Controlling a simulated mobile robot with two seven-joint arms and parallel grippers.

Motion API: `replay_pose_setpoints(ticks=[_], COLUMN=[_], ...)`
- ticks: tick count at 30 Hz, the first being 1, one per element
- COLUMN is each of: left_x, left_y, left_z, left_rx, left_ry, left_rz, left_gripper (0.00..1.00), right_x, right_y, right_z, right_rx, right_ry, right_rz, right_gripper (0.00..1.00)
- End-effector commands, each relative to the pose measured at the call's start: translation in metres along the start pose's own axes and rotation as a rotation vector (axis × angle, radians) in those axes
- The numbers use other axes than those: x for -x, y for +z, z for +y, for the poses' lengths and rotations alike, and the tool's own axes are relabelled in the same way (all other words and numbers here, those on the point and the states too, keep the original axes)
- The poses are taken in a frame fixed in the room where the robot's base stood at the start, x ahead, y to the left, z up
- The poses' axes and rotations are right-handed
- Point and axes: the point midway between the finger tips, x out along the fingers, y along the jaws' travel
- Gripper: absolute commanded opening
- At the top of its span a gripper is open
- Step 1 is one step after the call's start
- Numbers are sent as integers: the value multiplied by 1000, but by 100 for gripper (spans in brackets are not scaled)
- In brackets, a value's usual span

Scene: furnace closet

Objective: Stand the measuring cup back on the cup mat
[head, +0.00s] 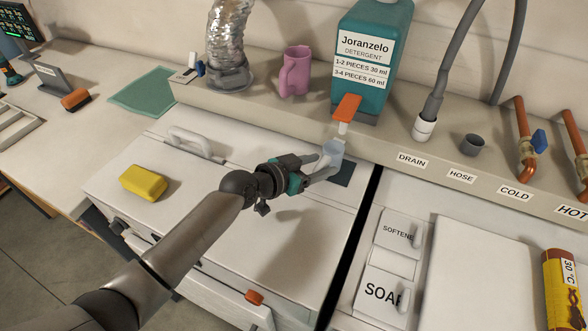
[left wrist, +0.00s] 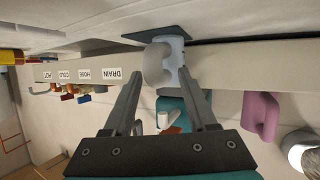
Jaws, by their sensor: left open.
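The measuring cup (head: 333,149) is a small pale, translucent blue cup. It also shows in the left wrist view (left wrist: 173,52), where the picture is upside down and its rounded handle is on the left. The cup mat (head: 343,173) is a dark square on the white machine top; it shows in the left wrist view too (left wrist: 150,34). The cup looks upright with its base at the mat. My left gripper (head: 327,166) is open, its fingers reaching to either side of the cup; contact cannot be told. My right gripper is not in view.
A teal detergent bottle (head: 366,60) with an orange tap (head: 346,109) stands on the ledge behind the cup. A pink mug (head: 295,72) and a silver duct (head: 228,40) are left of it. A yellow sponge (head: 144,183) lies on the machine top, otherwise mostly clear.

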Motion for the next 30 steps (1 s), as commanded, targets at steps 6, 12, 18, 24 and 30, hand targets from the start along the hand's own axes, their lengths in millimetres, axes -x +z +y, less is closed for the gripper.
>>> replay_pose_setpoints(ticks=[6,12,18,24,30], left_x=[31,66,102,130,144], left_y=[1,0,1,1,0], left_z=[-1,-1,0,0,0], left_rx=[-1,-3,-3,-2,0], left_ry=[-1,-1,0,-1,0], left_rz=[-3,-2,-2,-3,0], left_gripper=[58,58,58,58,58], right_x=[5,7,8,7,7], right_y=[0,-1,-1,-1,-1], right_z=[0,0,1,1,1], right_rx=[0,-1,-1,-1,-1], right_ry=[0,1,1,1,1], right_rz=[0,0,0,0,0], right_gripper=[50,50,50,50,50])
